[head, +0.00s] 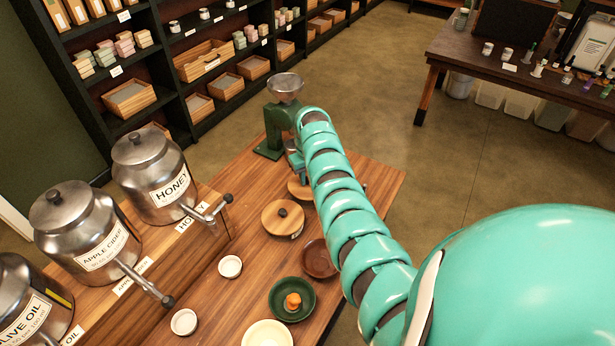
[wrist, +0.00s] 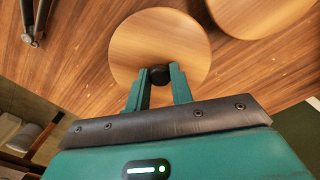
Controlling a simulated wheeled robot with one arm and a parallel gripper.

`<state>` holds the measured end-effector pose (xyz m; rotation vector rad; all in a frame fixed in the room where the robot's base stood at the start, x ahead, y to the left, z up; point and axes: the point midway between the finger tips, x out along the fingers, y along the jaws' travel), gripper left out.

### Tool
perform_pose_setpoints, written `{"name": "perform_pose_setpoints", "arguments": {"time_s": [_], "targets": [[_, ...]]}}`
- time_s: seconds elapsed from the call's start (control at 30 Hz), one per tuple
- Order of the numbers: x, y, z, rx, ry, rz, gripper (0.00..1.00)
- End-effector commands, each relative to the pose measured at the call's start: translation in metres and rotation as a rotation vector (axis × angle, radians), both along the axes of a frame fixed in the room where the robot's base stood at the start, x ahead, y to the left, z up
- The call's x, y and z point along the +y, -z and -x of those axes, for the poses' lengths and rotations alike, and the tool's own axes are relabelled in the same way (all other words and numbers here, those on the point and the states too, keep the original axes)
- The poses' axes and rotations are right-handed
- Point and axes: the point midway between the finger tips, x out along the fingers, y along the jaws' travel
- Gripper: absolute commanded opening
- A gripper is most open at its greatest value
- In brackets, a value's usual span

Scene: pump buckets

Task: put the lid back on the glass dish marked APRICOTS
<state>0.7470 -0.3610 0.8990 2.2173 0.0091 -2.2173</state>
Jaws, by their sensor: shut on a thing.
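My gripper (wrist: 160,82) is shut on the dark knob (wrist: 160,73) of a round wooden lid (wrist: 160,35), with one finger on each side of the knob. In the head view my arm hides the gripper, and a partly covered wooden lid (head: 299,190) shows beside the arm. I cannot tell whether the held lid rests on something. A second wooden lid with a dark knob (head: 282,217) sits nearer on the counter; part of a wooden disc (wrist: 255,12) also shows in the wrist view. No APRICOTS label is readable.
A dark green bowl (head: 275,299) holds something orange (head: 293,301). A brown bowl (head: 318,258), a cream bowl (head: 266,335) and small white cups (head: 230,266) stand nearby. Metal HONEY (head: 150,175) and APPLE CIDER (head: 85,235) dispensers line the left. A green grinder (head: 280,125) stands at the far end.

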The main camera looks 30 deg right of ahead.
Motion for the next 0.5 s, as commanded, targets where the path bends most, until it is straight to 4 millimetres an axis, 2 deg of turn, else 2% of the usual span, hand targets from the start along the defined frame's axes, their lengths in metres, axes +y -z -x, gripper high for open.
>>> {"name": "perform_pose_setpoints", "arguments": {"time_s": [0.5], "targets": [[-0.0001,0.0036,-0.0002,0.0,0.0,0.0,0.14]]}}
